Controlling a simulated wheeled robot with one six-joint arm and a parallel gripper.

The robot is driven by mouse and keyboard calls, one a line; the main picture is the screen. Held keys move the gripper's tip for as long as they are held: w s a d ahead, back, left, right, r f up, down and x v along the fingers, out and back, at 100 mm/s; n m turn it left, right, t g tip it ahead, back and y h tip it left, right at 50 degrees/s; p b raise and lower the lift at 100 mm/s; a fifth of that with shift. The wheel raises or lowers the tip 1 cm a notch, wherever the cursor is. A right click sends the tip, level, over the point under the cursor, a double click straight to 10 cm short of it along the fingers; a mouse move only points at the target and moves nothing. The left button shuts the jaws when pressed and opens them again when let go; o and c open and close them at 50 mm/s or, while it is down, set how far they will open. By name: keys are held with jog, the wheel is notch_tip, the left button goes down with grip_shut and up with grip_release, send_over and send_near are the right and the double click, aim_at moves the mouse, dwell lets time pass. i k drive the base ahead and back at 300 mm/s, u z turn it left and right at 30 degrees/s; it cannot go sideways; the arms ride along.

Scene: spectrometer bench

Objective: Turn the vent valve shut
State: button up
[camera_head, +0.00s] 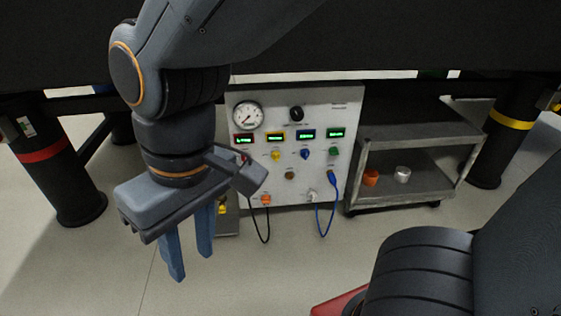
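A white control panel (320,190) stands below the dark bench. It carries a black knob (296,114) near the top and a row of small yellow (275,155), blue (305,154) and green (333,151) knobs. A brownish knob (290,175) sits below them. The labels are too small to read, so I cannot tell which is the vent valve or how it is turned. My gripper (191,268) points down in front and to the left of the panel. Its two blue fingers are apart with nothing between them. My arm hides the panel's left side.
A round gauge (248,115) and several lit displays are on the panel. A black cable (267,225) and a blue cable (331,205) hang from it. A grey cart (415,135) with an orange cup (371,177) and a silver cup (402,174) stands right. Thick black legs flank the bench.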

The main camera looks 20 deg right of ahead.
aim_at(311, 195)
jog(key=z, duration=0.25)
jog(key=k, duration=0.35)
jog(key=z, duration=1.25)
